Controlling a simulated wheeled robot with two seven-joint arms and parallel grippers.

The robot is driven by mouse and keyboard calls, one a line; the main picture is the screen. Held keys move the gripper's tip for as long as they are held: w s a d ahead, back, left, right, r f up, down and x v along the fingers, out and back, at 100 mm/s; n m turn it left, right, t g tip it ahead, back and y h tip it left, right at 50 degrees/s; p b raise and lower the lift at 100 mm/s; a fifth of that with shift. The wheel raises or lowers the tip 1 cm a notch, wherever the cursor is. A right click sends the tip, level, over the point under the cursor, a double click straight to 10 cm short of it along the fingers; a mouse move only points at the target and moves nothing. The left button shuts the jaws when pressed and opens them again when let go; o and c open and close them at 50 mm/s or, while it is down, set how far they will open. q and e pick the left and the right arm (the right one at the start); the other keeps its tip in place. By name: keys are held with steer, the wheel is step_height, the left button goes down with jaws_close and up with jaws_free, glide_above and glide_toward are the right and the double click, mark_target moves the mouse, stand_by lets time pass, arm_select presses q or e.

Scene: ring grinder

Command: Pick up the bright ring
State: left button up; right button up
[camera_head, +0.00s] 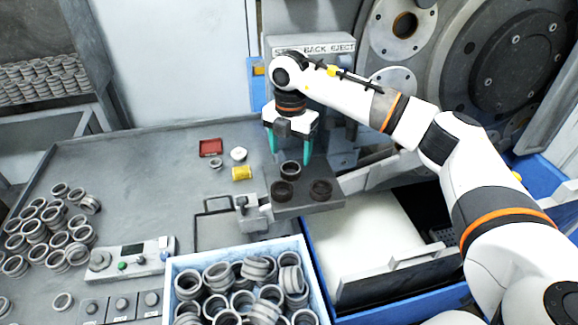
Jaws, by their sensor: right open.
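My right gripper (289,157) points down over the dark fixture plate (300,207) at the centre. Its two teal fingers are apart. A grey ring (290,168) shows just below and between the fingertips, lighter than two dark rings, one at the front left (283,192) and one at the right (320,190) of the plate. I cannot tell whether the fingers touch the lighter ring. My left gripper is not in view.
A blue-edged bin (169,277) full of rings stands in front. Many loose rings (50,215) lie at left. A grinder (510,70) stands at back right.

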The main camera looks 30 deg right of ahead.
mark_target(291, 164)
step_height(291, 164, down, 4)
steer(key=shift+d+r+p, duration=0.1)
steer(key=shift+p, duration=0.8)
steer(key=shift+f, duration=0.65)
steer(key=shift+w, duration=0.1)
steer(key=c, duration=1.1)
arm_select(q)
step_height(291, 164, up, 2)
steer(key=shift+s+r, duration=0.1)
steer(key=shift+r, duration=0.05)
